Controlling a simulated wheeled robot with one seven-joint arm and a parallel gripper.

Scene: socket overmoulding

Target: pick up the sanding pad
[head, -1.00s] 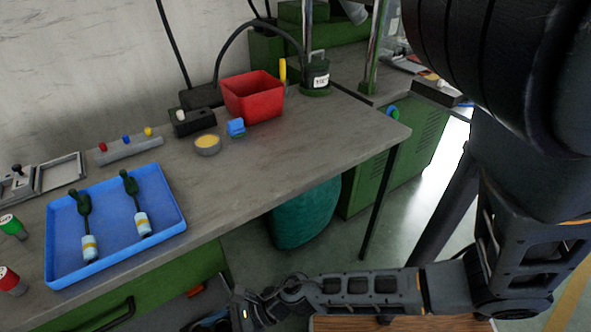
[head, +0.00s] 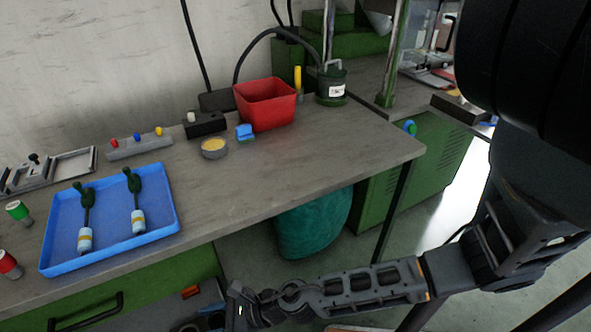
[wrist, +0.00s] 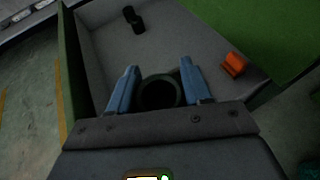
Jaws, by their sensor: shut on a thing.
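My gripper (wrist: 157,85) shows in the wrist view with its two blue fingers on either side of a dark, round, hollow thing (wrist: 160,106), and it is shut on it. In the head view my gripper (head: 241,304) is low, in front of the bench by the open drawer, and what it holds cannot be made out. An orange block (wrist: 233,64) lies in the grey drawer to the right of the fingers. I cannot tell for certain which thing is the sanding pad.
The grey drawer (wrist: 100,35) has raised walls close around my fingers and holds dark cylinders (wrist: 133,19). A teal sack (head: 313,222) stands under the bench.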

